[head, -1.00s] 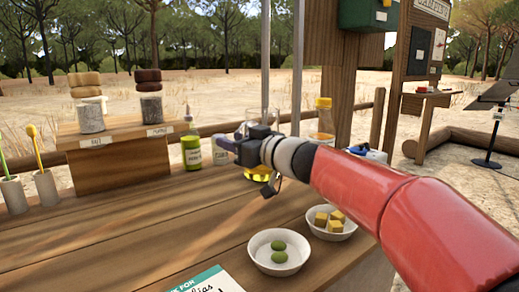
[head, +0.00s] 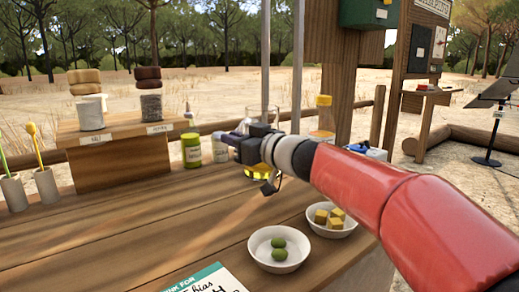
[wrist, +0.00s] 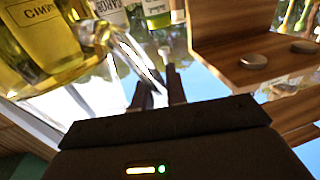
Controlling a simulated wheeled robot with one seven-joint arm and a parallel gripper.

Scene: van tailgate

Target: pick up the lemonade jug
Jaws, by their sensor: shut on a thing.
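The lemonade jug is clear glass with yellow liquid; its rim (head: 262,112) shows above my gripper and its yellow lower part (head: 258,173) below. My gripper (head: 232,142) covers the jug's middle in the head view. In the wrist view, yellow liquid behind glass fills the upper left, and a clear glass piece, apparently the jug's handle (wrist: 133,58), runs down to my fingers (wrist: 158,88). My gripper is shut on the jug. The jug's base is partly hidden, so I cannot tell whether it is clear of the table.
A green-labelled bottle (head: 191,149) and a small white jar (head: 220,148) stand left of the jug. An orange-capped bottle (head: 324,117) is to the right. Bowls of green fruit (head: 279,259) and yellow-brown cubes (head: 331,229) sit in front. The wooden counter (head: 130,240) is clear at front left.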

